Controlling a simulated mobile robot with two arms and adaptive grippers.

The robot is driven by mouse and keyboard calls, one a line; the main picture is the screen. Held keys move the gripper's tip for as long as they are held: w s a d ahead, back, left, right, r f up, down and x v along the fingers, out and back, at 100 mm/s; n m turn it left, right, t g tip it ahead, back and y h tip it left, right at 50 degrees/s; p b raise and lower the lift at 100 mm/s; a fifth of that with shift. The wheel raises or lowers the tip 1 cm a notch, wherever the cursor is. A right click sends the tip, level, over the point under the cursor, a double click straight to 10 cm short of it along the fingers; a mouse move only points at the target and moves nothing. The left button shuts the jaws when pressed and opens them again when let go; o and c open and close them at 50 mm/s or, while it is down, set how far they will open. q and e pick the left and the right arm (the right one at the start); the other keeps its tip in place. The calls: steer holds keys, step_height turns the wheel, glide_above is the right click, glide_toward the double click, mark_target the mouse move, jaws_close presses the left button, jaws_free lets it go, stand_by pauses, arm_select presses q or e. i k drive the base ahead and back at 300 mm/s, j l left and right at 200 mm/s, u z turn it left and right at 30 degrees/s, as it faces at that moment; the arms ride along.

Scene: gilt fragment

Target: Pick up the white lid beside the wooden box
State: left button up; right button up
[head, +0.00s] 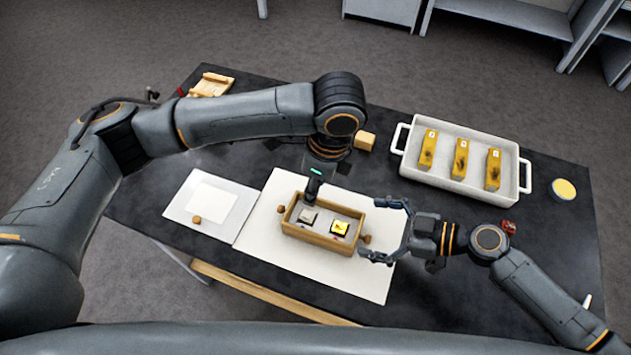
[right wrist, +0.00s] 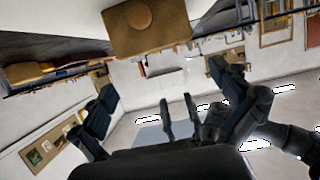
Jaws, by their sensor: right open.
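The wooden box (head: 325,235) stands on a white mat in the middle of the table, with a knob at each end and small blocks inside. To its left lies a flat white panel (head: 178,207) with a lighter rectangle and a small wooden knob (head: 196,219); it looks like the white lid. My left gripper (head: 312,192) points down at the box's back side; its fingers are too small to read. My right gripper (head: 380,229) is open and empty at the box's right end. In the right wrist view the box end (right wrist: 148,30) shows above the spread fingers.
A white tray (head: 451,190) with three yellow bars stands at the back right. Nearby are a yellow-topped round container (head: 563,189), a small red object (head: 508,228) and a wooden block (head: 365,141). A wooden holder (head: 212,84) lies at the back left. The white mat (head: 280,248) has bare room in front.

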mark_target(218, 208)
steer(key=k, duration=1.5)
